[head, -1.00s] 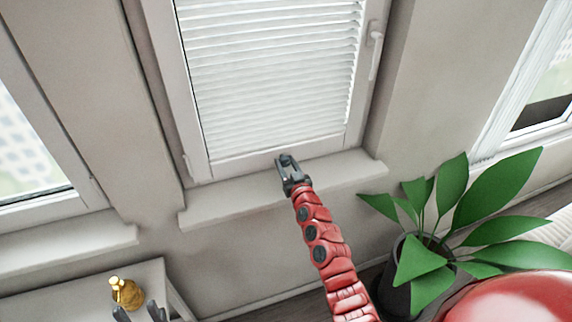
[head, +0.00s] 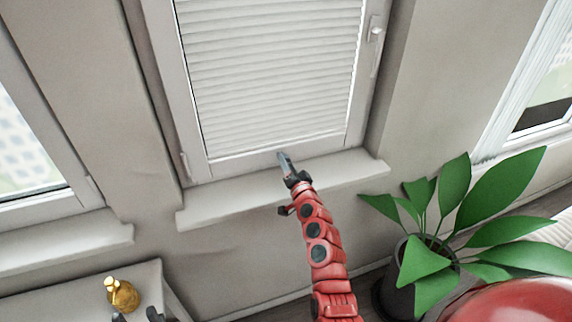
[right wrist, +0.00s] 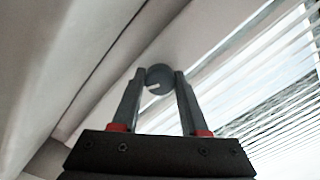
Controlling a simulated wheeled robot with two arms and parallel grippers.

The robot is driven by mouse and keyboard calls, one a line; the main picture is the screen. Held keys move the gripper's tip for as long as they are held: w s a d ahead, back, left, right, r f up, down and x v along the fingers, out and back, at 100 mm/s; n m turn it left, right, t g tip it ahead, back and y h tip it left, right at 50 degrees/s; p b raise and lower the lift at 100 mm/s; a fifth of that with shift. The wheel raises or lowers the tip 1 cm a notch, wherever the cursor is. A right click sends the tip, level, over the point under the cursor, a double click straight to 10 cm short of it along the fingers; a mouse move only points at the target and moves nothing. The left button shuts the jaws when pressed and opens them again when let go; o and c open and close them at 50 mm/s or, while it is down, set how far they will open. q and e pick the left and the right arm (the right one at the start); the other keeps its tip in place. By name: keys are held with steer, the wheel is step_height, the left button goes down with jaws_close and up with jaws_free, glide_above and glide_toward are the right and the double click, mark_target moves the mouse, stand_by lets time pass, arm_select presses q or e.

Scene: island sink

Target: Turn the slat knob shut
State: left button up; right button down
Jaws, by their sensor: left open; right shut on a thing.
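The slat knob (right wrist: 159,76) is a small round grey disc with a pale mark, on the window's bottom rail. My right gripper (right wrist: 159,80) is shut on it, one finger on each side. In the head view my right gripper (head: 285,160) reaches the bottom rail and hides the knob. The white slatted blind (head: 265,70) looks almost closed in the head view; bright strips show between slats in the right wrist view (right wrist: 275,85). My left gripper (head: 137,317) is open, only its fingertips showing at the bottom left edge, apart from the window.
A window sill (head: 240,196) juts out below the rail. A white handle (head: 375,40) is on the frame's right side. A potted plant (head: 430,240) stands right of my right arm. A golden bottle (head: 122,294) stands on a white table (head: 60,290) by my left gripper.

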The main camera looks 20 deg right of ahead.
steer(key=m, duration=0.3)
steer(key=shift+d+m, duration=0.1)
steer(key=shift+m, duration=0.3)
steer(key=m, duration=0.2)
steer(key=shift+m, duration=0.4)
steer(key=m, duration=0.6)
steer(key=shift+m, duration=0.3)
steer(key=shift+c, duration=2.1)
jaws_free()
steer(key=shift+s, duration=0.1)
